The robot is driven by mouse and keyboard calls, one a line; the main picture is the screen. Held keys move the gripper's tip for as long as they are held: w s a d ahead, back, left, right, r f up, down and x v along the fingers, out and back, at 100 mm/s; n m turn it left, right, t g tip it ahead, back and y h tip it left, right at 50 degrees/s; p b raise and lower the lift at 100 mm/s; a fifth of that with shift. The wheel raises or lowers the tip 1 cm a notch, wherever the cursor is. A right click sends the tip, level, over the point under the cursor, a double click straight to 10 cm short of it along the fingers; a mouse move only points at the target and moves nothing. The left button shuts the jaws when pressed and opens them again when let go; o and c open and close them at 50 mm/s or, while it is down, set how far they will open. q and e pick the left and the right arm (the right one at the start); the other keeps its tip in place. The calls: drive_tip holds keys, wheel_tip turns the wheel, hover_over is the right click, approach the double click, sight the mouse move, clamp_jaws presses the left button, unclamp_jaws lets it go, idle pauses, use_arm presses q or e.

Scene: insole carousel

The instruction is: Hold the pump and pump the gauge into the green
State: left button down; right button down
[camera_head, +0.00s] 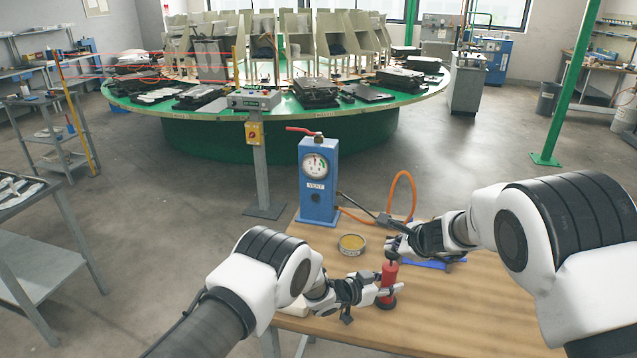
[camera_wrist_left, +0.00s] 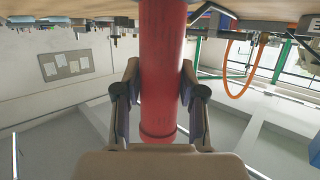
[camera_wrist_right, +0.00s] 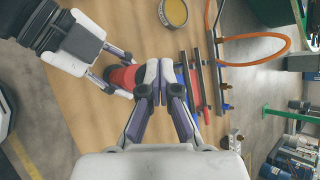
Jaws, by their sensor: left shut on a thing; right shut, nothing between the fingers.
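The red pump (camera_head: 390,274) stands upright on the wooden table near its front. My left gripper (camera_head: 385,290) is shut around the pump's barrel, which also shows between its fingers in the left wrist view (camera_wrist_left: 162,70). My right gripper (camera_head: 391,252) is shut and empty at the top of the pump; whether it touches the handle is hard to tell. In the right wrist view the pump (camera_wrist_right: 122,77) is partly hidden by my grippers. The gauge (camera_head: 315,166) is a white dial on a blue box marked VENT. Its needle points roughly upward; a green patch shows at the dial's right.
An orange hose (camera_head: 402,176) loops up behind the table's right part. A round tin (camera_head: 352,242) stands left of my right gripper. Blue-handled tools (camera_head: 432,263) lie under my right arm. A red lever (camera_head: 300,130) tops the blue box. The front right table (camera_head: 450,310) is clear.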

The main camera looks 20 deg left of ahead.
sight(395, 257)
use_arm(q)
drive_tip(key=shift+s+f, duration=0.1)
drive_tip(key=shift+f, duration=0.05)
use_arm(e)
drive_tip(key=shift+d+f, duration=0.1)
drive_tip(key=shift+f, duration=1.4)
use_arm(q)
drive_tip(key=shift+r, duration=0.2)
use_arm(e)
drive_tip(key=shift+f, duration=0.25)
